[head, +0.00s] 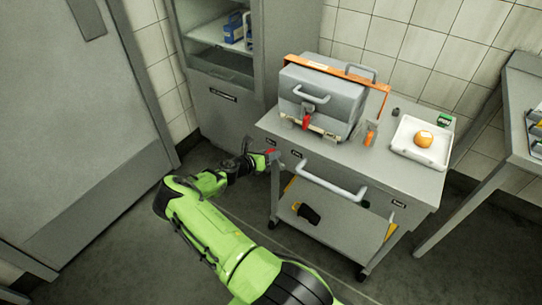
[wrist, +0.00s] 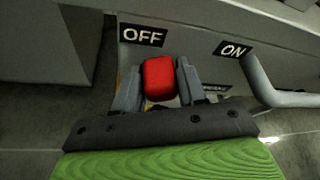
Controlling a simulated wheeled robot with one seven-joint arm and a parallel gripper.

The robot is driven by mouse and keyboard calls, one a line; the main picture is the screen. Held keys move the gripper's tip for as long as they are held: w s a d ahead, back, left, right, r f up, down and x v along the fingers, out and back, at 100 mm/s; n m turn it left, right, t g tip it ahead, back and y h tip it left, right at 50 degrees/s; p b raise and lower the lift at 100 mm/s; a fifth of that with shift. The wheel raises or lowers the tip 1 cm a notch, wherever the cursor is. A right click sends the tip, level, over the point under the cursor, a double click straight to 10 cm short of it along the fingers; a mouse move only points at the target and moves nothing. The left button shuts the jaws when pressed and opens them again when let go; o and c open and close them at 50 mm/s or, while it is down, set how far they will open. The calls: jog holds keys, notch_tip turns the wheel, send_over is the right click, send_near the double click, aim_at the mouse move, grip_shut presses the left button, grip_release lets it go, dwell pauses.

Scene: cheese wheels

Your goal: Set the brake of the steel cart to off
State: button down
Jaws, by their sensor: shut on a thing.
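The steel cart (head: 400,181) stands in the middle of the head view, with a grey front panel and a push handle (head: 330,184). Its red brake knob (wrist: 158,78) sits between the fingers of my gripper (wrist: 157,88) in the wrist view. My gripper is shut on the knob. The knob is just below the OFF label (wrist: 142,35); the ON label (wrist: 232,49) is farther right. In the head view the knob is a small red spot (head: 270,151) at the cart's left front corner, by my gripper (head: 265,158).
A dark item (head: 306,213) lies on the lower shelf. A cabinet (head: 225,105) stands behind; floor at left is clear.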

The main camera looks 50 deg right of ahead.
jog(key=shift+w+a+f, duration=0.15)
jog(key=shift+w+f, duration=0.15)
jog(key=shift+w, duration=0.25)
jog(key=shift+f, duration=0.1)
jog(key=c, duration=0.7)
grip_release()
jog(key=p+v, duration=0.3)
jog(key=v, duration=1.2)
jog(key=shift+a+r, duration=0.3)
jog(key=shift+r, duration=0.1)
